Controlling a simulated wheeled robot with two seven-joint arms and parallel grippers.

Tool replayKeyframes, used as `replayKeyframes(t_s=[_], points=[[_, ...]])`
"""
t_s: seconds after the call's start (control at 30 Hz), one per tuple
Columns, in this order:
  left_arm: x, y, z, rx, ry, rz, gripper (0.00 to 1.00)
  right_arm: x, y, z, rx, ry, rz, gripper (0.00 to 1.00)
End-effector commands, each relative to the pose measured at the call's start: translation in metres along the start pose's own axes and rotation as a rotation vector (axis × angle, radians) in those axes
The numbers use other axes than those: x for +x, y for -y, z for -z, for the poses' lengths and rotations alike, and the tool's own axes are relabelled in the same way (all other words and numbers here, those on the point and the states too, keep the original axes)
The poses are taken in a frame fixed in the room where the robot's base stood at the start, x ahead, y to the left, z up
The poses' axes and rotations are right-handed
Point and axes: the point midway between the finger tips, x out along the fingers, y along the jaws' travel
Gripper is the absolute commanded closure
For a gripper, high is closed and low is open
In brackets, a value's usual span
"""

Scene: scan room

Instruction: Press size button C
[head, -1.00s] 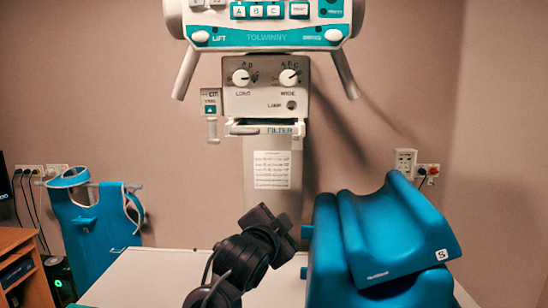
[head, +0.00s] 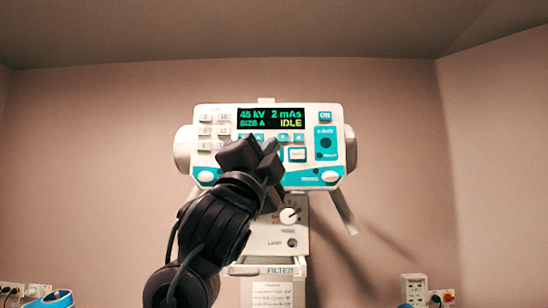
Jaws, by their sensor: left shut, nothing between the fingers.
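The white and teal control panel (head: 212,160) faces me in the head view. Its display (head: 271,118) reads 45 kV, 2 mAs, SIZE A and IDLE. My left gripper (head: 268,150) is shut and empty, in front of the panel's lower middle below the display. It covers the row where the size buttons sit, so button C is hidden behind it. I cannot tell whether the fingertips touch the panel. My right gripper is not in view.
A framed button (head: 297,155) shows just right of my gripper, and an ON button (head: 325,116) at the panel's upper right. A knob unit (head: 290,216) hangs below the panel. A wall socket (head: 414,289) is at lower right.

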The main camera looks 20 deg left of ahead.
Motion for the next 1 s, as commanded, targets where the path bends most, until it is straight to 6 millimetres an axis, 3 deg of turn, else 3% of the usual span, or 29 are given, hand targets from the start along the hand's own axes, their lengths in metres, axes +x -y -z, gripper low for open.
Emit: replayKeyframes(t_s=[0.13,0.53,1.0], points=[[0.001,0.007,0.002,0.010,-0.005,0.014,1.00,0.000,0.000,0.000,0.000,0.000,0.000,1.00],[0.005,0.005,0.000,0.009,-0.004,0.012,1.00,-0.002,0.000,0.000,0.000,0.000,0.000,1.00],[0.048,-0.024,-0.031,0.009,-0.003,0.010,1.00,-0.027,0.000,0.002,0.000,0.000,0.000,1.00]])
